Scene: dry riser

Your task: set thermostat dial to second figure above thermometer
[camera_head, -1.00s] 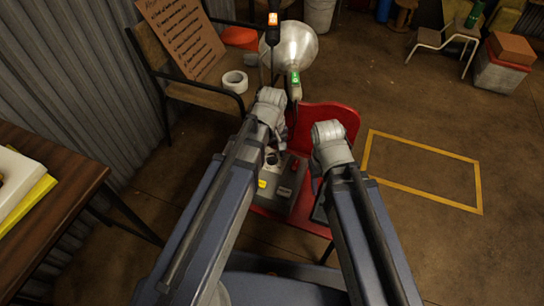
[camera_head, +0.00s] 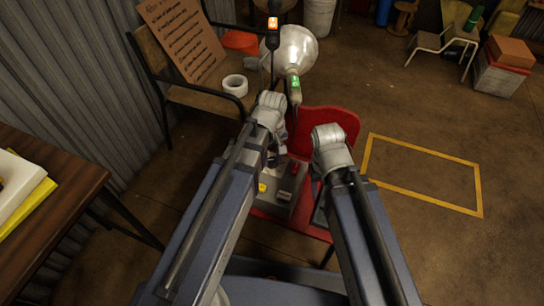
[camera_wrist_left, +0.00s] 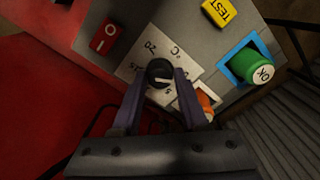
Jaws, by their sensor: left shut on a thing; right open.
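The thermostat dial (camera_wrist_left: 159,72) is a small dark round knob with a light pointer mark, on a white label (camera_wrist_left: 135,70) on a grey control box (camera_wrist_left: 180,30). The label shows "20", "°C" and part of another figure. My left gripper (camera_wrist_left: 160,84) is shut on the dial, one finger on each side. In the head view the box (camera_head: 283,205) lies on the red chair, and my left gripper (camera_head: 275,157) hides the dial. My right gripper (camera_head: 318,192) is open beside the box, its fingers mostly hidden. I cannot read a thermometer.
Beyond stand a round lamp (camera_head: 295,48), an orange-lit device (camera_head: 272,33) and a green-lit device (camera_head: 294,85).

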